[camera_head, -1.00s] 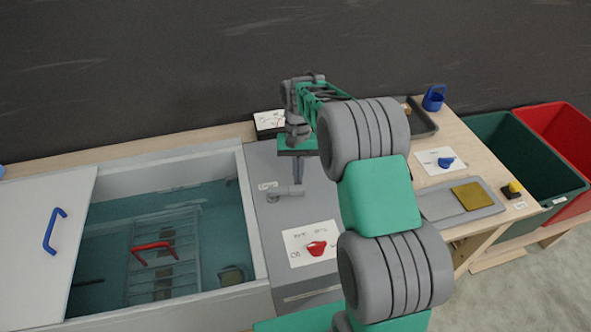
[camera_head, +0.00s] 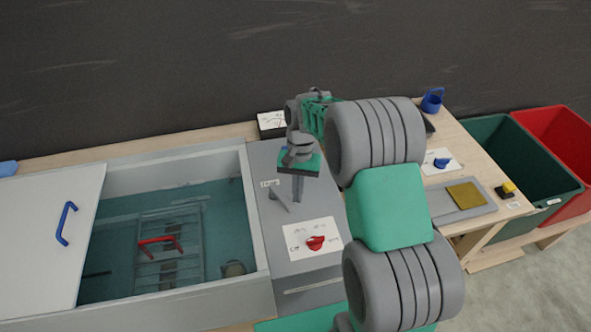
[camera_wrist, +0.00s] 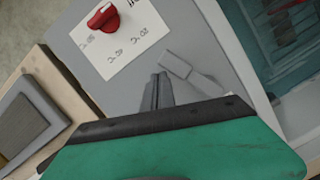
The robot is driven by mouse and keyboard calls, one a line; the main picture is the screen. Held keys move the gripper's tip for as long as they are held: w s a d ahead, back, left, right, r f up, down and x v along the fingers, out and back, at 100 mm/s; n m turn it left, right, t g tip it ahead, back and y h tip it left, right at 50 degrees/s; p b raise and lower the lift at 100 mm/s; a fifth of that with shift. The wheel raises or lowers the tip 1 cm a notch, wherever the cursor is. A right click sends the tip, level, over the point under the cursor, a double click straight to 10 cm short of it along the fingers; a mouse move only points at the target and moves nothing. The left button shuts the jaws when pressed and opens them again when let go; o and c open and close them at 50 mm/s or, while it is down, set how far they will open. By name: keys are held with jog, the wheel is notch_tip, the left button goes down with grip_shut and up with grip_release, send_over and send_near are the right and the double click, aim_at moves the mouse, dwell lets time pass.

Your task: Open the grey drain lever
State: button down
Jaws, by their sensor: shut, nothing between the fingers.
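The grey drain lever (camera_head: 279,197) is on the grey panel just right of the basin. In the head view it slants down to the right, and my gripper hides part of it. My gripper (camera_head: 298,198) points down beside the lever's right side, with its fingers shut and empty. In the wrist view the shut fingers (camera_wrist: 157,92) are close beside the lever (camera_wrist: 188,73), which shows as a grey bar with a wider block at one end. I cannot tell whether they touch.
A red knob (camera_head: 316,243) on a white card stands in front of the lever. The basin (camera_head: 258,225) holds a rack with a red handle (camera_head: 160,245). A white lid with a blue handle (camera_head: 66,223) is at left. A grey tray (camera_head: 440,204) lies at right.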

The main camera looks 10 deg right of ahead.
aim_at(290, 206)
jog(key=shift+s+a, duration=0.65)
jog(key=shift+s+a+p, duration=0.3)
jog(key=shift+s+a, duration=0.05)
jog(key=shift+a, duration=0.45)
jog(key=shift+d, duration=0.4)
jog(key=d, duration=0.3)
jog(key=shift+d, duration=0.25)
notch_tip(290, 206, up, 10)
jog(key=d+b, duration=0.1)
jog(key=d, duration=0.1)
jog(key=shift+f+b, duration=0.15)
jog(key=shift+b, duration=0.2)
